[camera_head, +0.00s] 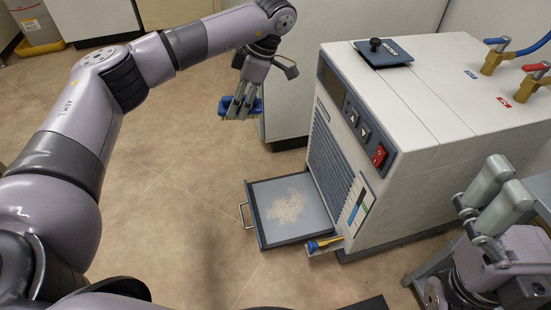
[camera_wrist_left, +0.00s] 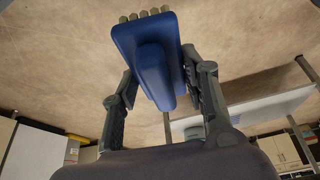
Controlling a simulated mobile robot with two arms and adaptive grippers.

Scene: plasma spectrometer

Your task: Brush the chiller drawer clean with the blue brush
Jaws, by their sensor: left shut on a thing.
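The blue brush (camera_head: 241,107) is held in my left gripper (camera_head: 243,104), in the air beyond and above the drawer. Its pale bristles point down in the head view. In the left wrist view the blue brush (camera_wrist_left: 152,65) sits between both fingers, with its bristle tufts at the top edge. The chiller drawer (camera_head: 258,195) is pulled out of the chiller's front, and pale crumbs (camera_head: 287,207) lie in a patch on its grey floor. The brush is apart from the drawer. My right gripper (camera_head: 490,205) is at the lower right, its finger opening unclear.
The white chiller (camera_head: 440,120) has a red switch (camera_head: 379,156) and a vent on its front. The drawer handle (camera_head: 246,216) sticks out left. A yellow and blue fitting (camera_head: 324,243) lies by the drawer's near side. Hose fittings stand on top. The floor left of the drawer is clear.

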